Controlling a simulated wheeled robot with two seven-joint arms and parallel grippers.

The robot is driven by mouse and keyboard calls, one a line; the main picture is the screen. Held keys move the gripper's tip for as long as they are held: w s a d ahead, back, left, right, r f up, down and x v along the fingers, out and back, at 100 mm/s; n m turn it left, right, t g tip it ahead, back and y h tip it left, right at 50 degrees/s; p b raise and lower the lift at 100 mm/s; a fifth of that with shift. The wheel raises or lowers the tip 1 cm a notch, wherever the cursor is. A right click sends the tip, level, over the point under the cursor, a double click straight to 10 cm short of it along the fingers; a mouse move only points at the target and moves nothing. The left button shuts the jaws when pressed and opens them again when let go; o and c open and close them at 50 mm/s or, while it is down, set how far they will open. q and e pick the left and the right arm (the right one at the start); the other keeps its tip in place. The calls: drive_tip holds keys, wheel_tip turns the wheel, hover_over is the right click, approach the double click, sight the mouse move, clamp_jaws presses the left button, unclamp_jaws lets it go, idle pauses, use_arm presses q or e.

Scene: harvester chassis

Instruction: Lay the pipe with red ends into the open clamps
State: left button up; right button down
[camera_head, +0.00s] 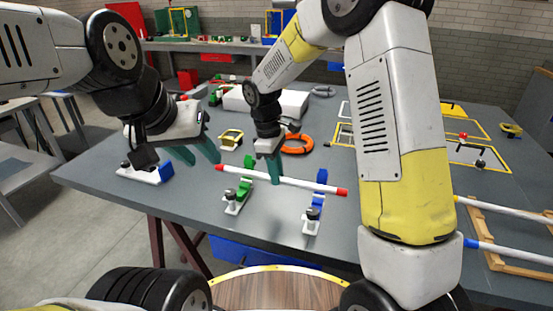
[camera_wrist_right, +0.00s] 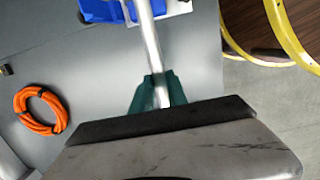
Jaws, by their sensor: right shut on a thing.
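The white pipe with red ends (camera_head: 300,183) is level and crosswise near the table's front. My right gripper (camera_head: 275,172) is shut on it left of its middle; the wrist view shows the pipe between the teal fingers (camera_wrist_right: 158,92), its red ends out of view. A green clamp (camera_head: 240,193) stands under the pipe's left part and a blue clamp (camera_head: 315,205) under its right part, with white bases. I cannot tell whether the pipe touches them. The blue clamp also shows in the wrist view (camera_wrist_right: 98,9). My left gripper (camera_head: 195,155) is open and empty, left of the pipe.
Another blue clamp (camera_head: 165,171) stands below my left gripper. A wooden rack (camera_head: 480,235) with other pipes is at the right. The table's front edge is close to the clamps.

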drive_tip(key=shift+f, duration=3.3)
drive_tip(key=c, duration=1.2)
unclamp_jaws()
drive_tip(key=shift+c, duration=0.2)
drive_tip(key=r, duration=0.5)
drive_tip(key=a+r, duration=0.1)
drive_tip(key=r, duration=0.1)
drive_tip(key=shift+w+r, duration=0.15)
drive_tip(key=shift+r, duration=0.15)
drive_tip(key=shift+r, duration=0.1)
